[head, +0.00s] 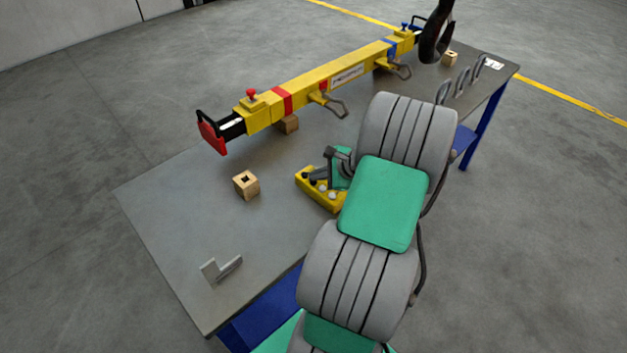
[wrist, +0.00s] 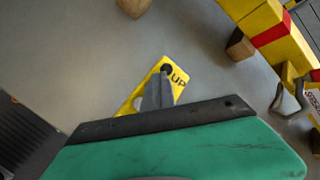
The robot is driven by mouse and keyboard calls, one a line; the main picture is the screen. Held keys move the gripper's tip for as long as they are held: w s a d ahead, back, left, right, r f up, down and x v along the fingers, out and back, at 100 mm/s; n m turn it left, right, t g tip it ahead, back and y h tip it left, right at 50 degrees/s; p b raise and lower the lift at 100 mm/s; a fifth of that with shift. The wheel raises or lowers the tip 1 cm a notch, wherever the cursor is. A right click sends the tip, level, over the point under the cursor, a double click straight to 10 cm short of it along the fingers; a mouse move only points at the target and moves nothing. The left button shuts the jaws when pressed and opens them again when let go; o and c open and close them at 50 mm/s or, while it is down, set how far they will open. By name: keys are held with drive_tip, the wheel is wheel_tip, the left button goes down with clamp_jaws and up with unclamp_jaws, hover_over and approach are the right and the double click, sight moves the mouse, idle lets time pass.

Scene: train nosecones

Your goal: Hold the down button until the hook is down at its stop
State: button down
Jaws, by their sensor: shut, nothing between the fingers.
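The yellow button box (head: 325,199) lies on the table with dark and pale buttons on top. In the wrist view the box (wrist: 177,63) shows the word UP beside a black button (wrist: 167,70). My gripper (head: 311,176) is shut and empty, with its fingertips over the box. In the wrist view my gripper's grey fingers (wrist: 158,92) cover the middle of the box. No DOWN label is readable, and I cannot tell whether the tips touch a button. A dark hook (head: 436,40) hangs at the far end of the table; its lower tip is near the yellow beam's end.
A yellow lifting beam (head: 350,73) with red and blue bands lies across the table on wooden blocks. A loose wooden block (head: 246,184) and a grey angle bracket (head: 221,268) lie to the left. Several grey shackles (head: 461,82) stand at the right.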

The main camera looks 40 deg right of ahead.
sight(316, 184)
idle(0.3)
drive_tip(key=shift+r+p, duration=0.85)
drive_tip(key=shift+p, duration=0.1)
drive_tip(key=shift+r, duration=0.1)
wheel_tip(316, 184, up, 5)
drive_tip(key=p, duration=0.4)
drive_tip(key=shift+p, duration=0.35)
